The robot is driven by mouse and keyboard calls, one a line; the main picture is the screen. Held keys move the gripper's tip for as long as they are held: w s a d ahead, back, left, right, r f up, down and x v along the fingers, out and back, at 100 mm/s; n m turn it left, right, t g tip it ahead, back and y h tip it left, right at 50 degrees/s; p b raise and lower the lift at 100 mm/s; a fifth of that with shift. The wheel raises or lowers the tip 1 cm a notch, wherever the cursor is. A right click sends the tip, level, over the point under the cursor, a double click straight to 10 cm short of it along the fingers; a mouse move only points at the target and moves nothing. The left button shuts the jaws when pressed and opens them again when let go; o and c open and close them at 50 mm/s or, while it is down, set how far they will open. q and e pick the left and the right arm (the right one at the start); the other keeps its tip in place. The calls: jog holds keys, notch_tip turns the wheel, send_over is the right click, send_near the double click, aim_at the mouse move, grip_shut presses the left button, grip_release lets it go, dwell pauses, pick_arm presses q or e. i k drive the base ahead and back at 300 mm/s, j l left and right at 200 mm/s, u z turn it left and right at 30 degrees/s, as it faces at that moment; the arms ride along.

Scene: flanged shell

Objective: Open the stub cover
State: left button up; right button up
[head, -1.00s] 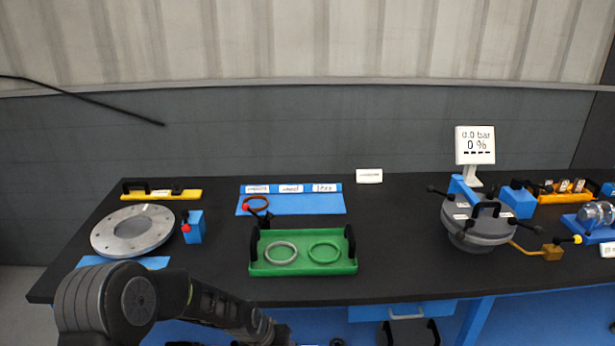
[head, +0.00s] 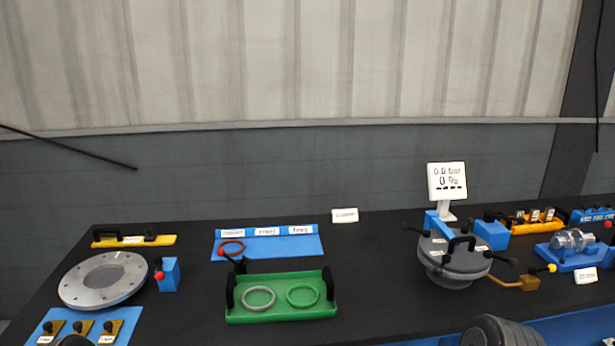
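A grey round vessel (head: 455,281) stands on the right half of the bench in the head view. Its grey lid (head: 437,248) bears a black arch handle and small white labels, and black-knobbed levers stick out around its rim. The lid sits on the vessel. I cannot tell which part is the stub cover. A brass-coloured valve (head: 529,283) with a yellow-tipped lever sits on a pipe at the vessel's right side. Neither of my grippers is in view. A dark rounded part of my arm (head: 500,333) shows at the bottom right edge.
A display (head: 447,183) reads 0.0 bar and 0 %. A green tray (head: 282,314) holds two rings. A blue mat (head: 285,246) carries a brown ring. A grey flange disc (head: 76,282) lies left. A clear cylinder on a blue base (head: 566,262) stands right. Bench between tray and vessel is clear.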

aim_at(466, 251)
jog(key=z, duration=1.25)
jog(key=i+z, duration=0.3)
jog(key=i+j, duration=0.1)
jog(key=i, duration=0.3)
jog(key=i+j, duration=0.15)
jog(key=i, duration=0.25)
